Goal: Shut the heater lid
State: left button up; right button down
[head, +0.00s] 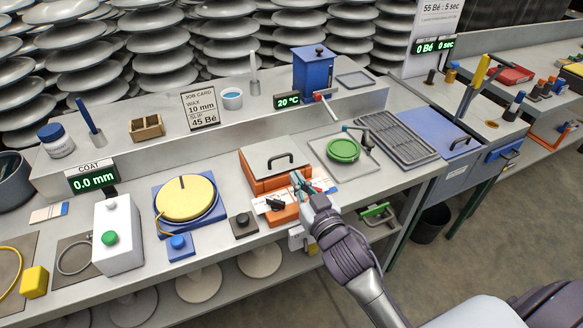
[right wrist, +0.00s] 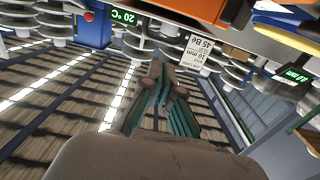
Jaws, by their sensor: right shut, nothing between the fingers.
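The heater is an orange box (head: 262,185) on the bench in the head view. Its grey lid (head: 262,158) with a black bar handle lies over the top and looks down, roughly flat. A small gap at its edge cannot be ruled out. My right gripper (head: 299,180) is at the heater's front right corner, shut and empty, and hides part of that corner. Whether it touches the heater cannot be told. In the right wrist view the shut fingers (right wrist: 161,84) show, with an orange surface (right wrist: 205,10) above them. My left gripper is not in view.
A green round lid (head: 343,150) on a grey plate stands right of the heater. A yellow disc on a blue base (head: 186,198) and a small dark block (head: 243,225) stand left. A blue pot (head: 312,70) with a 20 °C display is on the raised shelf behind.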

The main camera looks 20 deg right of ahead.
jog(key=shift+s+r+b, duration=0.1)
jog(key=shift+r+b, duration=0.2)
jog(key=shift+b, duration=0.05)
notch_tip(320, 180, up, 3)
jog(key=t, duration=0.1)
send_over(284, 169)
jog(key=w, duration=0.1)
jog(key=shift+r+p, duration=0.45)
jog(key=f, duration=0.3)
jog(key=shift+s+b, duration=0.2)
jog(key=shift+b, duration=0.1)
jog(key=shift+s+f, duration=0.25)
jog(key=shift+f, duration=0.35)
